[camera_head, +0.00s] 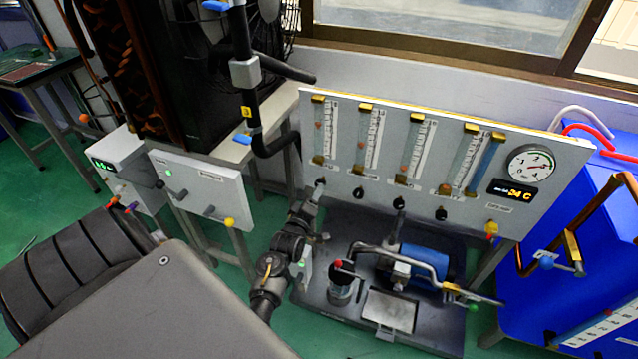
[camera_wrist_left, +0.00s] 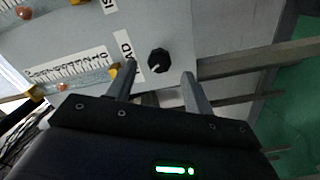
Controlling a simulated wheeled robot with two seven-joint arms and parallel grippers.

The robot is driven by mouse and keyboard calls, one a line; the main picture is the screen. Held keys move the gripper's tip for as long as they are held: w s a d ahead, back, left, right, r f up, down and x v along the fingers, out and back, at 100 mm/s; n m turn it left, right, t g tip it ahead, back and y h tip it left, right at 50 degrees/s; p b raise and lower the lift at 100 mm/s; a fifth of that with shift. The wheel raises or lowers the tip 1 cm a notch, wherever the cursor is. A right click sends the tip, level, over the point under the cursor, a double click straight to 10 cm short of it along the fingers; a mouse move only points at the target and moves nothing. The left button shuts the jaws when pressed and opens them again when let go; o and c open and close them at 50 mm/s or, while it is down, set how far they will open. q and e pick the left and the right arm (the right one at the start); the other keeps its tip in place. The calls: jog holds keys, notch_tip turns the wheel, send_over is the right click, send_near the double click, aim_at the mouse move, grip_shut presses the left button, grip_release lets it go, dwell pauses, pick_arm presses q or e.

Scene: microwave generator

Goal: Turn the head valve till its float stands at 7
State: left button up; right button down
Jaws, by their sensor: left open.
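The head valve is a black round knob (camera_wrist_left: 159,61) with a white pointer mark, on the grey panel. In the head view my left gripper (camera_head: 317,192) is at the leftmost flowmeter's foot and largely covers this knob. That flowmeter's tube (camera_head: 322,140) has an orange-red float (camera_head: 319,126) in its upper half; the scale numbers are too small to read. My right gripper is not in view.
Several more flowmeters with black knobs (camera_head: 398,203) stand to the right on the panel (camera_head: 560,160), with a dial gauge (camera_head: 529,165) and a display reading 24 C (camera_head: 515,193). Below are a blue pump (camera_head: 425,262) and bent pipe (camera_head: 410,250). A black pipe (camera_head: 262,120) rises left.

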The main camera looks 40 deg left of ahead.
pick_arm(q)
jog(key=v, duration=0.5)
jog(key=shift+s+d, duration=0.1)
jog(key=shift+s, duration=0.15)
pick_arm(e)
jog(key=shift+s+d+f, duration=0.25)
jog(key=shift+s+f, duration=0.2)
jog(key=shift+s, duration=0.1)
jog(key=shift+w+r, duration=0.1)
